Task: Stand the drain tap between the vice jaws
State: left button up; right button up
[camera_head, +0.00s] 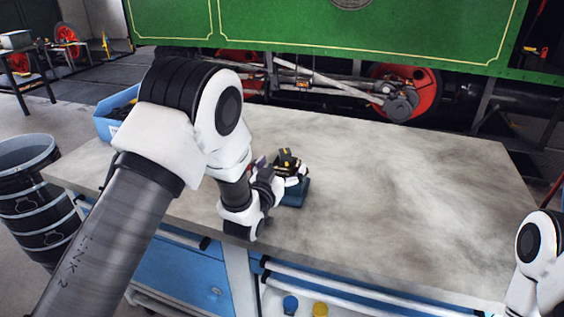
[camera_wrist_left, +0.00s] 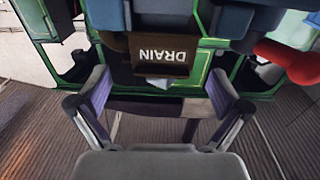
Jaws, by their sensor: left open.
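The drain tap (camera_wrist_left: 160,55) shows in the left wrist view as a dark brown block with the word DRAIN upside down on it. The blue vice (camera_head: 296,192) stands on the bench in the head view, partly hidden by my left gripper. Blue vice parts (camera_wrist_left: 245,18) also fill the top of the wrist view, close around the tap; I cannot tell whether the tap stands between the jaws. My left gripper (camera_wrist_left: 160,88) is open, its fingers apart on either side below the tap. In the head view my left gripper (camera_head: 279,175) is at the vice. My right gripper is out of view.
The grey bench top (camera_head: 420,185) is clear to the right of the vice. A blue bin (camera_head: 112,118) sits at the bench's left end. A dark barrel (camera_head: 38,205) stands left of the bench. The green tram (camera_head: 300,25) stands behind.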

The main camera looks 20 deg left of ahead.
pick_arm(q)
jog(key=shift+w+a+p, duration=0.1)
jog(key=shift+w+p, duration=0.1)
jog(key=shift+p, duration=0.3)
jog(key=shift+w+a+r+p, duration=0.3)
jog(key=shift+w+r+p, duration=0.15)
jog(key=shift+r+p, duration=0.05)
jog(key=r, duration=0.1)
jog(key=r+p, duration=0.1)
jog(key=r, duration=0.1)
jog(key=shift+s+d+r+p, duration=0.1)
jog(key=shift+s+d+p, duration=0.05)
jog(key=shift+s+p, duration=0.15)
jog(key=shift+w, duration=0.1)
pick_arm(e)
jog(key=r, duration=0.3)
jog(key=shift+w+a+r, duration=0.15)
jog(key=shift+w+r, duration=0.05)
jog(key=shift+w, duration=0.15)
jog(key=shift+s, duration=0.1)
